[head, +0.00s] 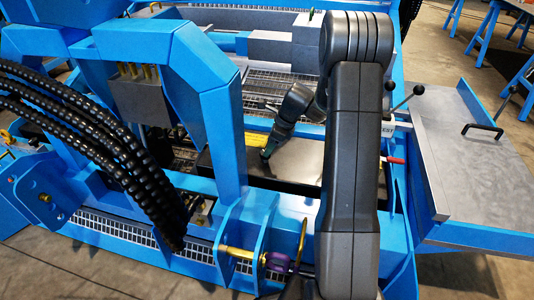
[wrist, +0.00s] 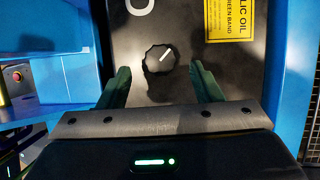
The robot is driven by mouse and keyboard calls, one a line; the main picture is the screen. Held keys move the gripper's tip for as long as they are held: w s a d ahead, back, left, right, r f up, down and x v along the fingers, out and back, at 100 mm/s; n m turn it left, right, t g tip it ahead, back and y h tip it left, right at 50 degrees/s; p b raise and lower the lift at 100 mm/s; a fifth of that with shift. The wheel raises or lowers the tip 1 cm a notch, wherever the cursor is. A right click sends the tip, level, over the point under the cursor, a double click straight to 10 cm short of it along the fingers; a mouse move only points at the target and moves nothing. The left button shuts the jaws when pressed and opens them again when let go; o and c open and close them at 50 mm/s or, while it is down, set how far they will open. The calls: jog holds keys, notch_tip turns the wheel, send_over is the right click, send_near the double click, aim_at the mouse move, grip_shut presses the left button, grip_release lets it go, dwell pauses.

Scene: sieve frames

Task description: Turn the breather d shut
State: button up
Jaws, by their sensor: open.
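A dark round knob (wrist: 158,59), likely the breather, sits on a black panel top (wrist: 190,20) in the wrist view. Its white pointer line slants up and to the right. My gripper (wrist: 160,70) is open, with one green finger on each side of the knob and a gap at both sides. In the head view my gripper (head: 267,152) is small, pointing down over the dark box top (head: 300,165). I cannot make out the knob there. Whether the fingertips are level with the knob is unclear.
A yellow oil label (wrist: 229,20) lies right of the knob, with part of a white marking above. Blue frame beams (head: 230,140) border the box. Black hoses (head: 110,140) hang at left. Ball-topped levers (head: 418,90) and a grey side plate (head: 470,160) stand at right.

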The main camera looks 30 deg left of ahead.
jog(key=shift+b+x, duration=0.35)
jog(key=shift+x, duration=1.4)
jog(key=c, duration=1)
